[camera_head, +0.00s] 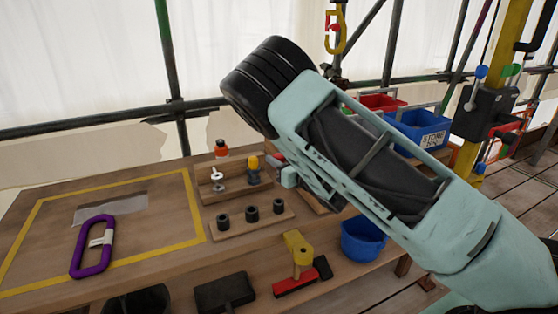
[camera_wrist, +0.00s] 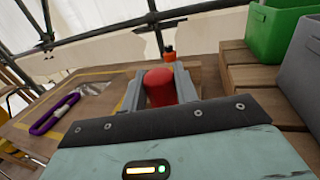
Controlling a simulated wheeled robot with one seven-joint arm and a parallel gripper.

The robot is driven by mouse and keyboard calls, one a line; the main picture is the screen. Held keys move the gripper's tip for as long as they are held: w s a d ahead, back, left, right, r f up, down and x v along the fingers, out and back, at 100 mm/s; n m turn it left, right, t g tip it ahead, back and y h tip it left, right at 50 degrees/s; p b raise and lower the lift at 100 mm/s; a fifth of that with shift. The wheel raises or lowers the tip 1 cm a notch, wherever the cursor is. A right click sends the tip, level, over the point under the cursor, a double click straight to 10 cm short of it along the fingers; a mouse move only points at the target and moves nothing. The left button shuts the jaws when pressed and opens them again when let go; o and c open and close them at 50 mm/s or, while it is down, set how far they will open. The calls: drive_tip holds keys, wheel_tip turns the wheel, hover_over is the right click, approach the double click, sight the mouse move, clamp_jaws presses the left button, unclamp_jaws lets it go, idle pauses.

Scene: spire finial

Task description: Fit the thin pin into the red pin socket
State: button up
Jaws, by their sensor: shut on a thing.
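My gripper (camera_wrist: 160,88) is shut on a red round-topped piece (camera_wrist: 159,86), seen between its fingers in the wrist view. In the head view my gripper (camera_head: 284,172) is above the bench, right of a small wooden rack, partly hidden by my arm. Only a bit of red shows there. The piece's lower end is hidden, so I cannot tell whether it is the thin pin. Three dark round sockets (camera_head: 252,213) stand in a row on a wooden board in front of the rack. I see no clear red marking on them.
A purple ring (camera_head: 108,226) lies on the bench at left. A blue bucket (camera_head: 362,240) is at lower right. Bins (camera_wrist: 275,33) are right.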

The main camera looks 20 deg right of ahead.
drive_tip(key=shift+f+b, duration=2.45)
drive_tip(key=shift+f, duration=0.5)
drive_tip(key=shift+f+b, duration=2.45)
drive_tip(key=o, duration=1.1)
drive_tip(key=shift+c, duration=0.2)
drive_tip(key=shift+s, duration=0.1)
